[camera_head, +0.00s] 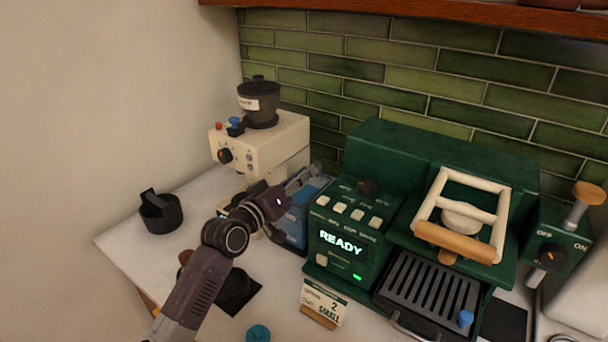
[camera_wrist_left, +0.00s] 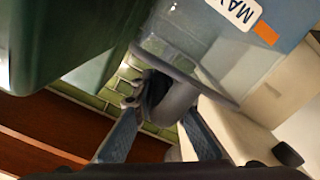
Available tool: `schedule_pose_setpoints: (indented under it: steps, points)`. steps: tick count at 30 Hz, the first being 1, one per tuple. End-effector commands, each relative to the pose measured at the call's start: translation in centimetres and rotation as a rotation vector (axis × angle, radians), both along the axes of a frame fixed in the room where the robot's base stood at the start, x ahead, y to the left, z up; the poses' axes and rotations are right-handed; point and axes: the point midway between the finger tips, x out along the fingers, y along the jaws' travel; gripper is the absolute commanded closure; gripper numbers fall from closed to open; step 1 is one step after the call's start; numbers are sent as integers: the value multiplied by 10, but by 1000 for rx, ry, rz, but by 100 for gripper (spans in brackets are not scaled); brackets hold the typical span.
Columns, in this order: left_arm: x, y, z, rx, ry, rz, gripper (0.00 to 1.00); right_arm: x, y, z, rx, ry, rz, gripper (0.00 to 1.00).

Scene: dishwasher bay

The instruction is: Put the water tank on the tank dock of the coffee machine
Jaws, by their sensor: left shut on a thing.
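The water tank (camera_head: 292,222) is blue and see-through. In the head view it is at the left side of the green coffee machine (camera_head: 345,215), partly hidden by my left arm. In the left wrist view the tank (camera_wrist_left: 200,35) shows a MAX label and an orange mark. My left gripper's fingers (camera_wrist_left: 160,112) are shut on its grey loop handle (camera_wrist_left: 180,98). The dock cannot be made out, and I cannot tell whether the tank rests on anything. My right gripper is not in view.
A cream grinder (camera_head: 262,145) stands behind the tank. A black cup (camera_head: 160,211) is at the counter's left. A card stand (camera_head: 322,304) and a blue knob-like piece (camera_head: 258,333) are at the front. The white counter (camera_head: 125,240) is bare at far left.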

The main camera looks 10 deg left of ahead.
Motion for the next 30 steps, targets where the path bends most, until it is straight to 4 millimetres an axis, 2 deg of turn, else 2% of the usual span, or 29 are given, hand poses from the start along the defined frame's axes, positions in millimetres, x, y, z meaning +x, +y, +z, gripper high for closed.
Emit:
schedule_pose_setpoints:
  steps: [1, 24, 25, 30]
  points:
    - [0, 0, 5, -3, -10, 1, 100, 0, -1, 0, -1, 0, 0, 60]
    - [0, 0, -2, -3, -6, 1, 100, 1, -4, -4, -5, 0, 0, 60]
    - [0, 0, -2, -3, -6, 1, 84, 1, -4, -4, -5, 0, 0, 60]
    - [0, 0, -3, -2, -4, 1, 67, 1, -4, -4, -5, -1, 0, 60]
